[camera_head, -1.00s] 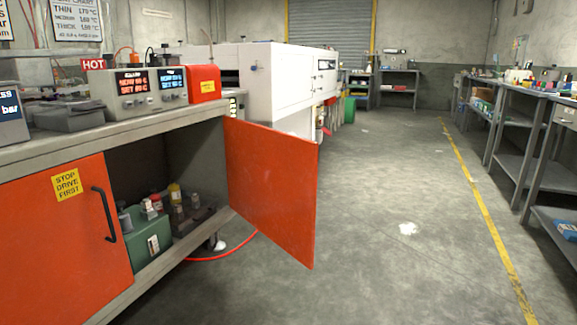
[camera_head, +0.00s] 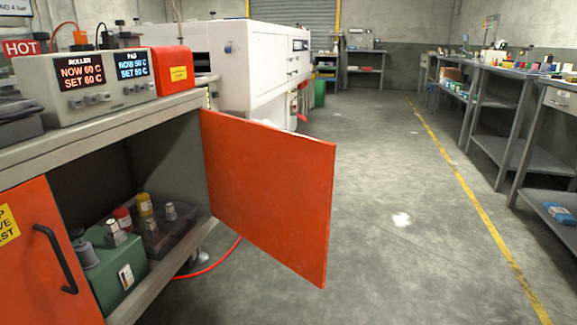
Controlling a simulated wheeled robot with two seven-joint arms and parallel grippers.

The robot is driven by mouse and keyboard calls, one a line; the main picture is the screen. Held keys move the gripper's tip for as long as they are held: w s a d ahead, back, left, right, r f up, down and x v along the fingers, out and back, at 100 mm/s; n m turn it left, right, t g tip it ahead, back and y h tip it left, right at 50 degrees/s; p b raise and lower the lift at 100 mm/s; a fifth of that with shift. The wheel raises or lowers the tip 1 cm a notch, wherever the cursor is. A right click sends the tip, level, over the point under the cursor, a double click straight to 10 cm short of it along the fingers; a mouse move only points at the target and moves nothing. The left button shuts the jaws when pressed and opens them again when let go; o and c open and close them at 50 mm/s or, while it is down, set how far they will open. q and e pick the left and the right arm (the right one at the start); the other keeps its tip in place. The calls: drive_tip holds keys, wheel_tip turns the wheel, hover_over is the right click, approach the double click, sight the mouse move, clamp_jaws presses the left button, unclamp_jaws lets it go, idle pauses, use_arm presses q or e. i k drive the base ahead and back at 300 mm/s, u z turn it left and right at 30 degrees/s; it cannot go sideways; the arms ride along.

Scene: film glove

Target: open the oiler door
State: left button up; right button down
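An orange cabinet door (camera_head: 268,190) stands swung wide open, sticking out from the right side of the bench cabinet into the aisle. The other orange door (camera_head: 28,262), with a black bar handle (camera_head: 56,258) and a yellow sign (camera_head: 8,222), is shut at the lower left. Inside the open cabinet sit a green oiler unit (camera_head: 112,265) and several small bottles, one with a yellow cap (camera_head: 145,204) and one red (camera_head: 122,218). The open door's outer face and handle are hidden. Neither of my grippers is in view.
The grey bench top (camera_head: 100,126) carries a heater control box (camera_head: 90,80) and an orange box (camera_head: 171,70). A red hose (camera_head: 212,267) lies on the floor below the open door. The floor (camera_head: 400,180) to the right is clear up to the shelving (camera_head: 510,155).

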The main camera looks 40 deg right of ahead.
sight(273, 186)
drive_tip(key=z, duration=0.5)
drive_tip(key=i, duration=0.95)
drive_tip(key=z, duration=0.85)
